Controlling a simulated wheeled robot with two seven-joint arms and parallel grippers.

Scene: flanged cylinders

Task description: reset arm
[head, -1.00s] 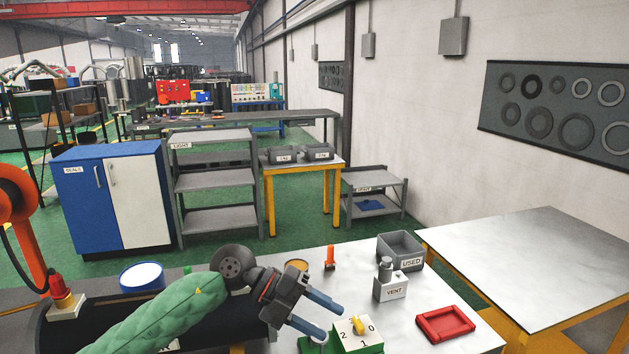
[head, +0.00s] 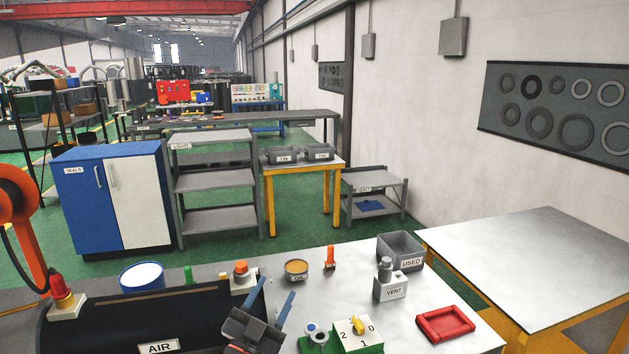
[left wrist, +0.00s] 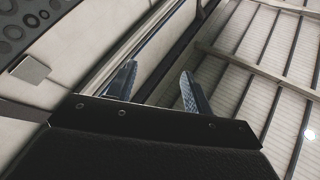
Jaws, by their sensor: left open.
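My left gripper (head: 271,308) is low in the middle of the head view, its two blue fingers apart and pointing up. It is empty, in front of the right end of the black AIR cylinder (head: 100,322). In the left wrist view the fingers (left wrist: 158,85) stand apart with nothing between them, against the wall and roof. The rest of my left arm is below the head view's edge. My right gripper is in neither view.
On the bench, right of the gripper, stand a green block with a numbered dial (head: 358,333), a VENT block (head: 390,288), a red tray (head: 445,324) and a grey USED bin (head: 401,249). An orange-topped button (head: 241,277) and a round tin (head: 296,270) stand behind the gripper.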

